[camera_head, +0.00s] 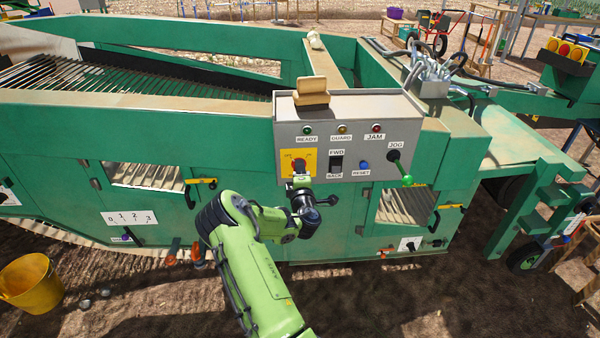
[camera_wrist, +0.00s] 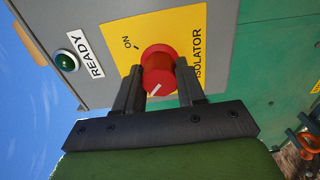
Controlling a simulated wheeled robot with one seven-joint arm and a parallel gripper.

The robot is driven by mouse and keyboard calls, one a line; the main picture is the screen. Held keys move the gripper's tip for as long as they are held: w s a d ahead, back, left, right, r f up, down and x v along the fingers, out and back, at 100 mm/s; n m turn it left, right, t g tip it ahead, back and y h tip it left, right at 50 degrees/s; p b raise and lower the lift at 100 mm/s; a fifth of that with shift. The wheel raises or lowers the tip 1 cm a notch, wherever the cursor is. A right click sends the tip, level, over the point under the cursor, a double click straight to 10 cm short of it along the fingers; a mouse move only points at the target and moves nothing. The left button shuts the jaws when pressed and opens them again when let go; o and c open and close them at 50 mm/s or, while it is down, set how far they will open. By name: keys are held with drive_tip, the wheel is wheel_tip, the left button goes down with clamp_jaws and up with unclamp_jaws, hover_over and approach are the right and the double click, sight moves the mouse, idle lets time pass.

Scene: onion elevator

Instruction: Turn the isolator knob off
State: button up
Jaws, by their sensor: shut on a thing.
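The isolator knob (camera_wrist: 158,72) is red and round, on a yellow plate (camera_wrist: 190,30) marked ON and ISOLATOR. In the wrist view its white pointer line is turned away from the ON mark, toward the lower left. My gripper (camera_wrist: 158,85) has one dark finger on each side of the knob and is shut on it. The OFF mark cannot be made out in the wrist view.
Right of the knob are a black FWD/BACK switch (camera_head: 336,164), a blue RESET button (camera_head: 364,165) and a JOG lever (camera_head: 405,178) with a green tip. READY, GUARD and JAM lamps sit above. A yellow bucket (camera_head: 32,284) stands on the ground at the left.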

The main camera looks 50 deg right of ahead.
idle(0.4)
drive_tip(key=o, duration=1)
drive_tip(key=shift+o, duration=0.2)
drive_tip(key=b+v, duration=0.8)
drive_tip(key=v, duration=0.7)
drive_tip(key=shift+s+a, duration=0.25)
drive_tip(key=shift+a, duration=0.05)
